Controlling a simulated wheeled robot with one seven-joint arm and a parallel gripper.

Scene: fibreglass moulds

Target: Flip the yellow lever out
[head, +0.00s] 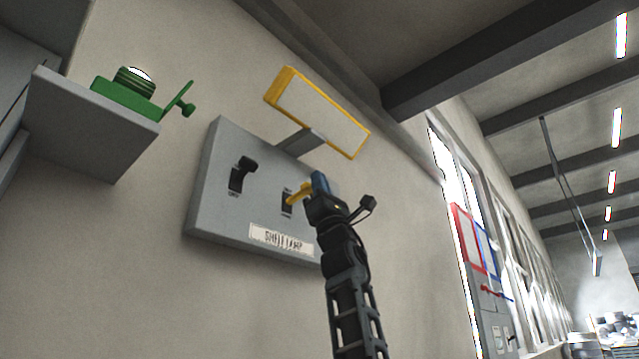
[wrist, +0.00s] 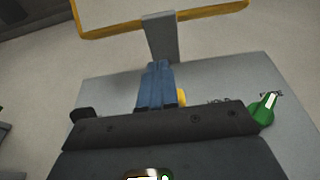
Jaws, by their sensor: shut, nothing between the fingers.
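The yellow lever (head: 298,192) sticks out from a dark slot on a tilted grey panel (head: 215,205) on the wall. My gripper (head: 320,183) has blue fingers, shut and empty, right beside the yellow lever. In the wrist view the blue fingers of my gripper (wrist: 155,82) point at the panel (wrist: 225,80). Only a small part of the yellow lever (wrist: 182,97) shows, just right of the fingers; the rest is hidden. I cannot tell if they touch.
A black lever (head: 241,174) is left on the panel. A yellow-framed sign (head: 320,112) on a grey bracket (head: 300,142) stands above. A shelf (head: 95,125) holds a green device (head: 130,95) at left.

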